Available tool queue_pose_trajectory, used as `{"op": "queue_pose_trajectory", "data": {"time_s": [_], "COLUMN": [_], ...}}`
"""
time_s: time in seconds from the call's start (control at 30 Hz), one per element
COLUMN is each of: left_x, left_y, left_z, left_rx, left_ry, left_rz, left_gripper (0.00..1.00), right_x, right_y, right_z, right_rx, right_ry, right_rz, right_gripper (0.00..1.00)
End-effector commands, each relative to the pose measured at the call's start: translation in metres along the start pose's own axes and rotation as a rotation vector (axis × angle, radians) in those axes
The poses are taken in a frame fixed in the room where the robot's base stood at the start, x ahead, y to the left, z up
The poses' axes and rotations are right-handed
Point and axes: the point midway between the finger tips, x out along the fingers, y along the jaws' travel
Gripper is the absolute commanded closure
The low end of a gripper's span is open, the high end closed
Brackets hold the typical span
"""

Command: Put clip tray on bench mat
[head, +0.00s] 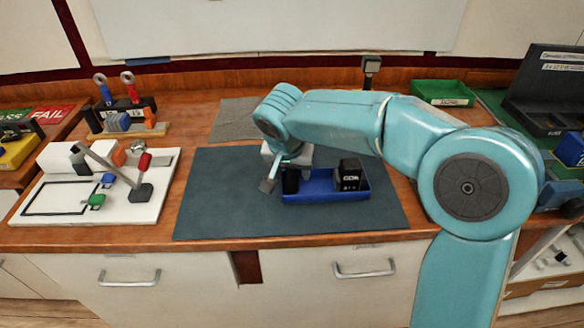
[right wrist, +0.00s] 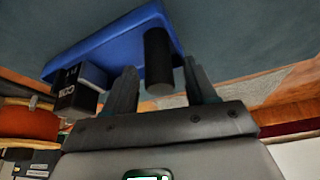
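A blue tray (head: 325,190), which I take to be the clip tray, rests on the dark blue-grey bench mat (head: 220,205). In it are a black block with white lettering (head: 350,174) and an upright black cylindrical post (head: 291,181). My right gripper (head: 280,174) is at the tray's left end. In the right wrist view its open fingers (right wrist: 161,72) stand on either side of the post (right wrist: 158,60), with gaps visible. The blue tray (right wrist: 112,42) also shows there. My left gripper is not in view.
A white board with a lever and coloured clips (head: 60,195) lies left of the mat. Behind it stands a tool rack (head: 140,130). A grey mat (head: 235,120) and a green tray (head: 443,88) are at the back. The mat's left part is clear.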

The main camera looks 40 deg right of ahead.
Motion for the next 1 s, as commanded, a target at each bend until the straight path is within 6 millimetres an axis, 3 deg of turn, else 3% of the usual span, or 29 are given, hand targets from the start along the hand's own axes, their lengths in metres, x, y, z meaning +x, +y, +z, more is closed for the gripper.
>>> {"op": "queue_pose_trajectory", "data": {"time_s": [0.37, 0.8, 1.0], "left_x": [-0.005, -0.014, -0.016], "left_y": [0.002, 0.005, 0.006], "left_z": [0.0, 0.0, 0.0], "left_rx": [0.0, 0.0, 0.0], "left_ry": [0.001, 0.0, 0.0], "left_rz": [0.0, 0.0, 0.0], "left_gripper": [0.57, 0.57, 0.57], "right_x": [-0.008, -0.101, -0.121], "right_y": [0.0, -0.001, 0.0], "right_z": [-0.002, -0.002, -0.002], "right_rx": [0.0, -0.001, -0.001], "right_ry": [0.001, 0.002, 0.001], "right_rz": [-0.001, -0.004, -0.001], "right_gripper": [0.44, 0.44, 0.44]}}
